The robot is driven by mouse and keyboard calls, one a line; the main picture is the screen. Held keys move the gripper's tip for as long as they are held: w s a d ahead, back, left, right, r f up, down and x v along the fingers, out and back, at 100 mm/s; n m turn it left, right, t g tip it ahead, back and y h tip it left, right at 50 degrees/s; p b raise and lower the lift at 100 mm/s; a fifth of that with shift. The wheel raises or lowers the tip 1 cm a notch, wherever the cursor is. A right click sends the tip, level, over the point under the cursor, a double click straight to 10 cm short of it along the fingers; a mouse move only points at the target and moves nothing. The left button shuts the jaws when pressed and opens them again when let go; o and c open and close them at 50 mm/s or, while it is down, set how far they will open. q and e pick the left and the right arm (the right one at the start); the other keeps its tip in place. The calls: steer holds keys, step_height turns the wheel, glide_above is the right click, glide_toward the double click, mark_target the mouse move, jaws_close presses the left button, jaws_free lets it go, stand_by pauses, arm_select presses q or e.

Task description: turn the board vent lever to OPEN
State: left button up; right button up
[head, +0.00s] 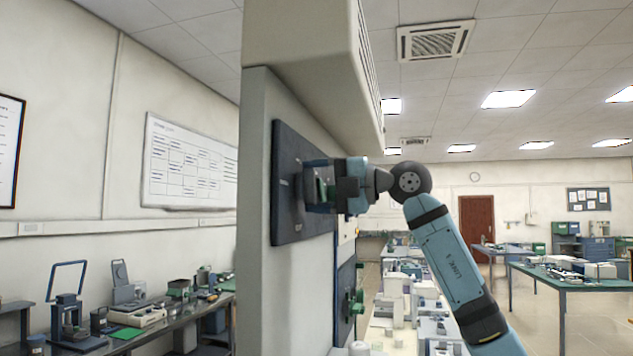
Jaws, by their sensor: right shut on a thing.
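A dark upright board (300,223) is fixed to the side of a grey panel and shows at a steep angle. My right gripper (321,187) is at the board's face, with its arm coming in from the lower right. It is shut on the vent lever (322,190), of which a small green part shows between the fingers. The fingers and wrist hide much of the lever. Its angle and any OPEN marking cannot be read from here. My left gripper is not in view.
A second dark panel with a green handle (357,299) sits lower, behind the board. A pale hood (305,45) juts out above. A bench (150,338) with instruments runs along the left wall. Tables with equipment stand at the right (575,283); the floor between them is open.

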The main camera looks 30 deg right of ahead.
steer(key=shift+m, duration=1.1)
steer(key=o, duration=0.9)
steer(key=shift+d+f, duration=0.1)
steer(key=b+v, duration=0.3)
steer(key=v, duration=1)
steer(key=shift+s+d, duration=0.15)
steer(key=shift+s, duration=0.2)
